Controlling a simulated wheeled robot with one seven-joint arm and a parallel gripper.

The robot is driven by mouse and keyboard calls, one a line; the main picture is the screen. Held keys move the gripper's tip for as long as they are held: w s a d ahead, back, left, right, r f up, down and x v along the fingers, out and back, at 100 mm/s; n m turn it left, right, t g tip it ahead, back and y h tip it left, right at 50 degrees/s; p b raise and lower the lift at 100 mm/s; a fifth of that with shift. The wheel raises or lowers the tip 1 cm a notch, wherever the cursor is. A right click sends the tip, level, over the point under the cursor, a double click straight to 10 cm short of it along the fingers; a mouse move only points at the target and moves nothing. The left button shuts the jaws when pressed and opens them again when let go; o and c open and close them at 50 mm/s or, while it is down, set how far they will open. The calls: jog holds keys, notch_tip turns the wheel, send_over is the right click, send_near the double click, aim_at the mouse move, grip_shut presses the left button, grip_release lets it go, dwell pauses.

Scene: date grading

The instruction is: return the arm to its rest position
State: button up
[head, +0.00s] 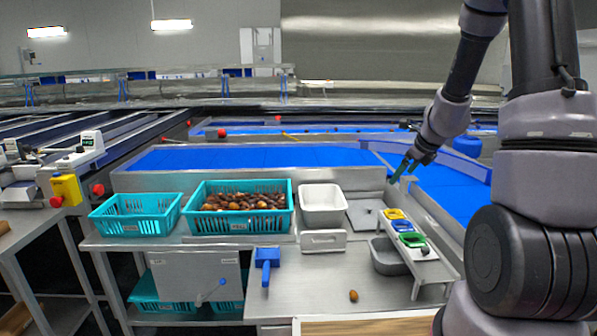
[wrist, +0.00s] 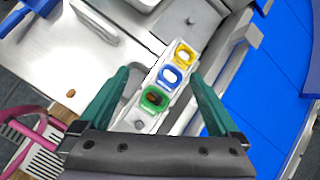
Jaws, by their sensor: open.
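My gripper (head: 403,170) hangs above the right part of the steel bench in the head view, with my arm reaching down from the upper right. In the wrist view its two green fingers (wrist: 163,95) stand wide apart with nothing between them. Below and beyond the fingers is a narrow stand with a yellow cup (wrist: 185,54), a blue cup (wrist: 171,76) and a green cup (wrist: 155,98). A dark brown thing shows inside the green cup. The gripper is apart from the cups.
A teal crate of dates (head: 240,226), an empty teal crate (head: 135,228) and a white bin (head: 322,218) stand on the bench. One loose date (head: 353,296) lies near the front. A grey tub (head: 388,262) sits beside the cup stand. Blue conveyors (head: 250,158) run behind.

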jog(key=s+a+r+n+y, duration=0.1)
jog(key=s+a+r+n, duration=0.5)
jog(key=r, duration=0.3)
jog(key=s+a+r+n+y, duration=0.1)
jog(key=s+a+r+n, duration=0.3)
jog(key=s+r+n, duration=0.35)
jog(key=s+r+n+h, duration=0.1)
jog(key=s+r+n, duration=0.5)
jog(key=s+n, duration=0.5)
jog(key=s, duration=0.3)
jog(key=shift+d+r+t+h, duration=0.2)
jog(key=shift+d+t+h, duration=0.1)
jog(key=shift+h, duration=0.1)
